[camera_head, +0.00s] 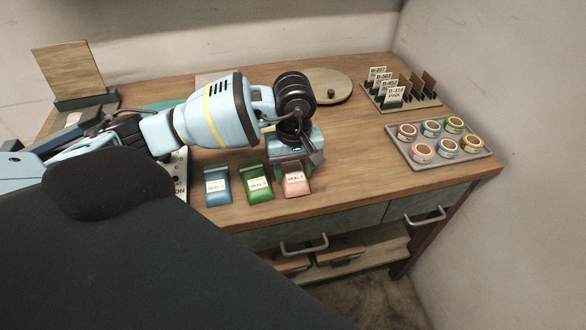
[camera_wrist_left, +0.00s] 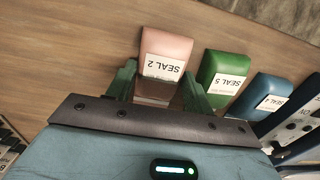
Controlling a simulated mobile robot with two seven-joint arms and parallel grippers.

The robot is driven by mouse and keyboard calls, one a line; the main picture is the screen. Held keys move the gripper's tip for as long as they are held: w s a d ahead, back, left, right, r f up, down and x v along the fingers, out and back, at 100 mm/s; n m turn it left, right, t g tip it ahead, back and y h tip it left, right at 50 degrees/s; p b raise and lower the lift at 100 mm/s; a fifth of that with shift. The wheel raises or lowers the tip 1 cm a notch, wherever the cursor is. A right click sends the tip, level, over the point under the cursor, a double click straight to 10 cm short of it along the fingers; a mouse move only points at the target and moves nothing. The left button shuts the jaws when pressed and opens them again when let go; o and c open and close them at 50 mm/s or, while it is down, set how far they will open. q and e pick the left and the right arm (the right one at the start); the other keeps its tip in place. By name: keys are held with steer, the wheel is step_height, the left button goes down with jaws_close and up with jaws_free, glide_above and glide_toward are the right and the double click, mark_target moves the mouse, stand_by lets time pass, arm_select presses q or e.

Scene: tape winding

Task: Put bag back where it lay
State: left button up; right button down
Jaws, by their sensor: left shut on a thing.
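The pink bag labelled SEAL 2 (camera_head: 296,184) is at the right end of a row of three bags on the wooden table. My left gripper (camera_head: 291,166) points down over it, shut on its upper end. In the left wrist view the pink bag (camera_wrist_left: 165,62) sits between the two green fingers of the gripper (camera_wrist_left: 160,88). I cannot tell whether the bag rests on the table or is slightly above it. The green bag SEAL 5 (camera_head: 259,184) and the blue bag SEAL 4 (camera_head: 218,187) lie to its left. My right gripper is not in view.
A grey tray (camera_head: 482,157) of several tape rolls is at the right. Behind it is a rack (camera_head: 409,104) of labelled cards. A round wooden board (camera_head: 330,91) lies at the back. Bare table lies right of the pink bag; the front edge is close.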

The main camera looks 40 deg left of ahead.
mark_target(294, 172)
arm_select(q)
steer(key=shift+f, duration=0.25)
steer(key=shift+f, duration=0.1)
steer(key=o, duration=1.1)
steer(key=shift+c, duration=0.2)
steer(key=shift+r, duration=0.5)
step_height(294, 172, up, 12)
steer(key=shift+f, duration=0.25)
